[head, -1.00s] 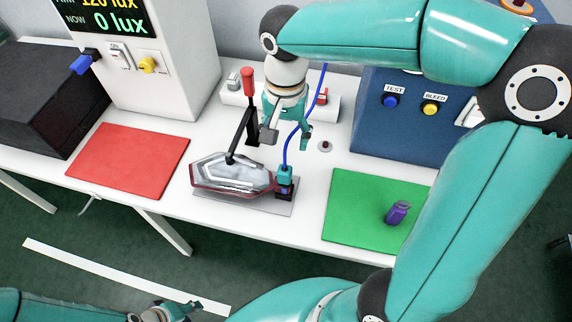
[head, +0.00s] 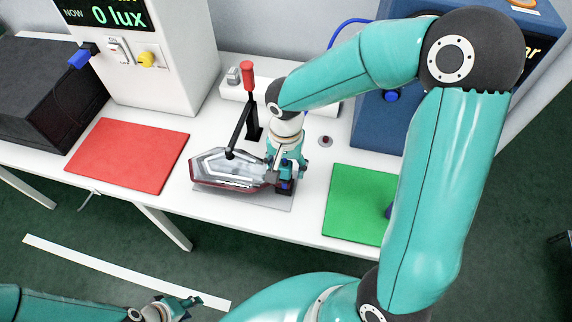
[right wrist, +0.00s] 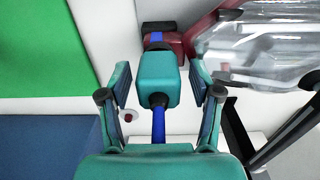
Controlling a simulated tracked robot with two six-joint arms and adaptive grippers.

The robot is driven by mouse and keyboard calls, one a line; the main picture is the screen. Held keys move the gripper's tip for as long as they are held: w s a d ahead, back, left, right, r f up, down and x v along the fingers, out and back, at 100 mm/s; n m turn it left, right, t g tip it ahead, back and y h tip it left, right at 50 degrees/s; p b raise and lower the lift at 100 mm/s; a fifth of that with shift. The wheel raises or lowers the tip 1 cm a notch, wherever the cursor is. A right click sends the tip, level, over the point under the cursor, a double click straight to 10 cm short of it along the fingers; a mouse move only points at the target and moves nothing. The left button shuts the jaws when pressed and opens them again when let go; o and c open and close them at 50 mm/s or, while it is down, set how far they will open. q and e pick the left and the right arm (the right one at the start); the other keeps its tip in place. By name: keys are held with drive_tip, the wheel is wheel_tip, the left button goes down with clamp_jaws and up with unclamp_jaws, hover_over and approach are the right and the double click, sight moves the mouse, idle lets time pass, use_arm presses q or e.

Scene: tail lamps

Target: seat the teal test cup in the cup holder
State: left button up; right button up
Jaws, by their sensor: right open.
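The teal test cup (right wrist: 157,78), with a blue hose running from it, sits at the connector end of the tail lamp (head: 228,167). In the right wrist view the lamp (right wrist: 265,50) lies to the right of the cup. My right gripper (right wrist: 160,88) is open, one finger on each side of the cup, with gaps visible. In the head view my right gripper (head: 288,168) is over the lamp's connector end and largely hides the cup. I cannot clearly identify the cup holder. My left gripper (head: 180,304) is low at the bottom left, away from the table; its jaws are too small to judge.
A red-handled clamp (head: 248,90) stands behind the lamp and reaches onto it. A red mat (head: 128,157) lies left, a green mat (head: 350,205) right, with a mostly hidden purple object (head: 389,211). A blue box (head: 375,125) and white lux tester (head: 170,80) stand behind.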

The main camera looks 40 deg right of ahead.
drive_tip(key=shift+c, duration=0.3)
clamp_jaws()
drive_tip(key=shift+r, duration=0.25)
drive_tip(key=shift+r+p, duration=1)
drive_tip(key=shift+r, duration=0.25)
drive_tip(key=shift+r+p, duration=0.35)
drive_tip(key=shift+r, duration=0.35)
